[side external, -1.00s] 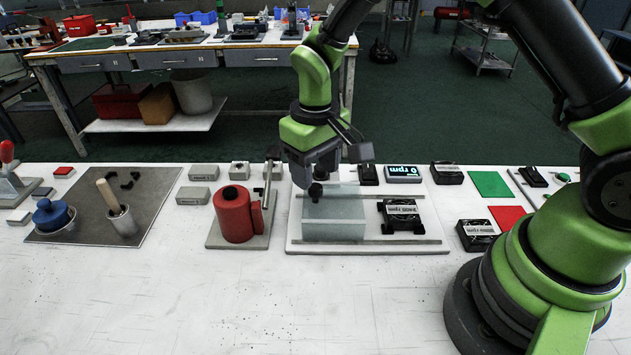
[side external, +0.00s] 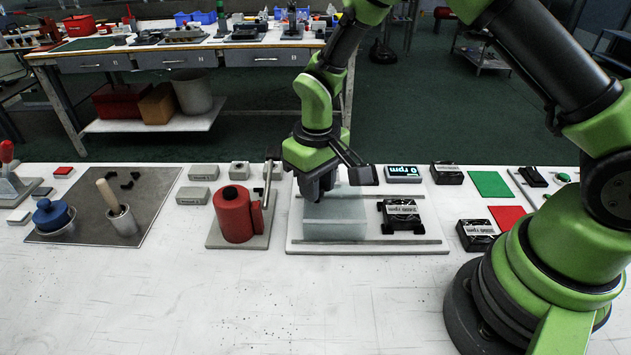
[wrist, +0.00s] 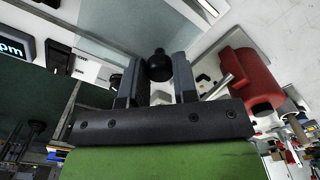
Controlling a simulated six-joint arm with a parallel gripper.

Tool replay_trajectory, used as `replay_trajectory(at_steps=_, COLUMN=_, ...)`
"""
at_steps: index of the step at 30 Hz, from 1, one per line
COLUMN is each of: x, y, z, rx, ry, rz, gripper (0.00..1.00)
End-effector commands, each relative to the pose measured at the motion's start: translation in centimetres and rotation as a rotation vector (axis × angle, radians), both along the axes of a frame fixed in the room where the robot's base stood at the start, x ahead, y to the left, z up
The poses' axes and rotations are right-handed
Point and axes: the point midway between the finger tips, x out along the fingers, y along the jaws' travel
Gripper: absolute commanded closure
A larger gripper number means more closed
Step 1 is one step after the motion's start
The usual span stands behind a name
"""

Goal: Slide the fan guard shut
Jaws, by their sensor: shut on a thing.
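The fan guard (side external: 336,222) is a clear, boxy cover on two rails of a white base plate (side external: 300,247). It stands at the left end of the rails; it also shows in the wrist view (wrist: 120,30). The black fan unit (side external: 401,214) sits on the same plate to its right, uncovered and apart from the guard. My gripper (side external: 318,196) is low over the guard's left top. In the wrist view my gripper (wrist: 158,82) has its fingers on both sides of the guard's black knob (wrist: 159,65), shut on it. In the side view the knob is hidden behind my gripper.
A red cylinder (side external: 233,218) on a grey plate stands close left of the base plate. A display reading 0 rpm (side external: 403,173) is behind the fan. More black fan units (side external: 476,235) and green and red squares lie to the right. The front table is clear.

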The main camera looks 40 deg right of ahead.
Motion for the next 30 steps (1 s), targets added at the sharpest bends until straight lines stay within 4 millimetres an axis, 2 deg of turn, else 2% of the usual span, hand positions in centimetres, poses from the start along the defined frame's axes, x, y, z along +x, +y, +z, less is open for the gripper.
replay_trajectory(at_steps=5, x=-2.0, y=-2.2, z=0.0, rx=-0.001, ry=0.004, rz=-0.005, gripper=1.0)
replay_trajectory(at_steps=12, x=-6.3, y=-6.5, z=0.0, rx=0.0, ry=0.001, rz=-0.007, gripper=1.0)
replay_trajectory(at_steps=16, x=-8.1, y=-8.3, z=0.0, rx=0.0, ry=0.0, rz=-0.006, gripper=1.0)
replay_trajectory(at_steps=21, x=-9.0, y=-9.1, z=0.0, rx=-0.001, ry=-0.002, rz=-0.002, gripper=1.0)
replay_trajectory(at_steps=29, x=-9.1, y=-9.1, z=0.0, rx=0.0, ry=0.004, rz=-0.001, gripper=1.0)
replay_trajectory(at_steps=30, x=-9.1, y=-9.1, z=0.0, rx=0.0, ry=0.005, rz=0.0, gripper=0.64)
